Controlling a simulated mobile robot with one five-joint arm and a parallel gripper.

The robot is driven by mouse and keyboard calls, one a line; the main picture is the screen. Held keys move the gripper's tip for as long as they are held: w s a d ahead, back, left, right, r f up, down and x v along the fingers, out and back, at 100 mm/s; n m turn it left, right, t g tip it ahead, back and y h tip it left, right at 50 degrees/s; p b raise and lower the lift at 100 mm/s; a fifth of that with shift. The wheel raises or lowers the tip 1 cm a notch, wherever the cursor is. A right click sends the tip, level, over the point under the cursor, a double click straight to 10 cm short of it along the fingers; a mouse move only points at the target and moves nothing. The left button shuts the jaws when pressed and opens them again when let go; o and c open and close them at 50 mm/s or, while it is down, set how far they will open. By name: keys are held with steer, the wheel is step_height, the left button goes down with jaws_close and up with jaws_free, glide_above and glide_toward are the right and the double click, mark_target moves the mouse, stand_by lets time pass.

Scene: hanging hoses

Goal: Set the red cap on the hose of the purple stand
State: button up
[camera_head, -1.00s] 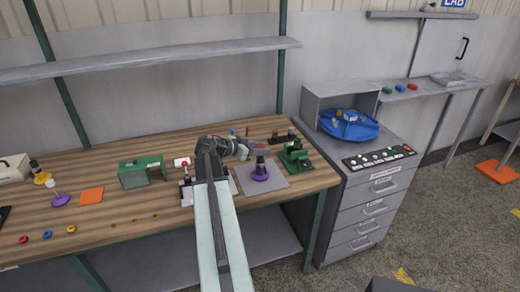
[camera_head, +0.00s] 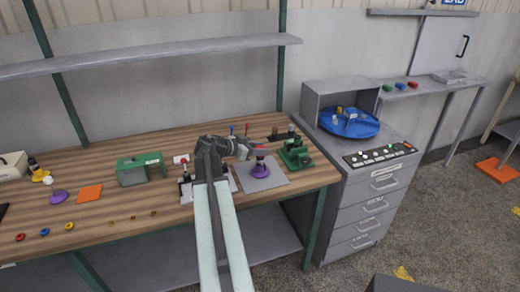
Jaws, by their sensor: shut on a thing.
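The purple stand (camera_head: 260,172) is on a grey mat at the right part of the workbench. Its short dark hose (camera_head: 260,160) rises from the base. My gripper (camera_head: 251,149) is beside the top of this hose, reaching in from the left. It is shut on a small red thing that looks like the red cap (camera_head: 258,147), at or just above the hose top. I cannot tell whether the cap touches the hose. The fingers are small and partly hidden by my arm.
A green fixture (camera_head: 295,154) stands close right of the purple stand. A green box (camera_head: 141,169), an orange square (camera_head: 90,193) and another purple base (camera_head: 59,196) lie to the left. A blue turntable (camera_head: 365,129) sits on the cabinet.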

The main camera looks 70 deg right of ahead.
steer(key=shift+f+b, duration=0.9)
steer(key=shift+f, duration=0.15)
steer(key=o, duration=1.4)
steer(key=p+v, duration=0.3)
steer(key=v, duration=0.5)
steer(key=shift+d, duration=0.1)
